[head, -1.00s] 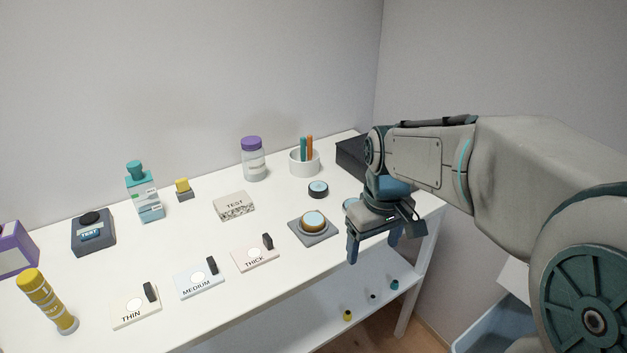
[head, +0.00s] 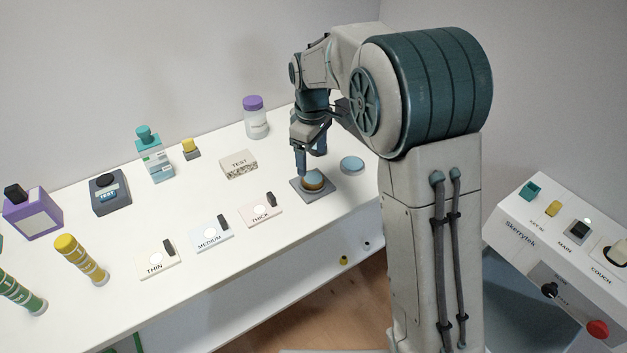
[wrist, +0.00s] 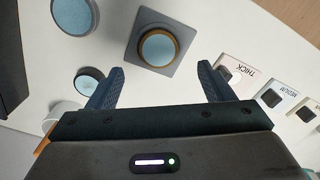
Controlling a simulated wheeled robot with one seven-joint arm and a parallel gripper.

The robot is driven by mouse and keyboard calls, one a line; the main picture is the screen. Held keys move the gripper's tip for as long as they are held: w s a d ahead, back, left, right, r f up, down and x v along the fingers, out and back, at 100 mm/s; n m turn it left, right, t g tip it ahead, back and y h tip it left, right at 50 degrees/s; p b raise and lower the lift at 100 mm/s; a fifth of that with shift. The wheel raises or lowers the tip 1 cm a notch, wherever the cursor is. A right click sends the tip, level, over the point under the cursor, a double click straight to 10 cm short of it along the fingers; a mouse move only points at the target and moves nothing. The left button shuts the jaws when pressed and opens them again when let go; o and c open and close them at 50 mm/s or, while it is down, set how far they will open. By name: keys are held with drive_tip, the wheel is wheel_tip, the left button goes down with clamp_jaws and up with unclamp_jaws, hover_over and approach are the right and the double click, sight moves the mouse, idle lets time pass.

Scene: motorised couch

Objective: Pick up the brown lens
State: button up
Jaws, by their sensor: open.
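The brown lens (head: 312,181), a round disc with a brown-orange rim and a pale blue top, lies flat on a square grey pad (head: 301,191) on the white table. In the wrist view the lens (wrist: 158,48) is just beyond the gap between the fingers, roughly centred on it. My gripper (head: 311,163) is open and empty, pointing down close over the lens in the head view. Its fingers (wrist: 160,69) show apart in the wrist view and do not visibly touch the lens.
Another blue-topped disc (head: 352,165) lies right of the pad; a dark-rimmed disc (wrist: 89,81) shows in the wrist view. Cards labelled THICK (head: 261,212), MEDIUM (head: 211,236) and THIN (head: 157,262) lie left.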

sight(313, 177)
wheel_tip(313, 177, down, 6)
drive_tip(key=shift+w+d+f, duration=0.1)
drive_tip(key=shift+f, duration=0.15)
drive_tip(key=shift+c, duration=0.2)
drive_tip(key=c, duration=1.1)
drive_tip(key=shift+r, duration=0.15)
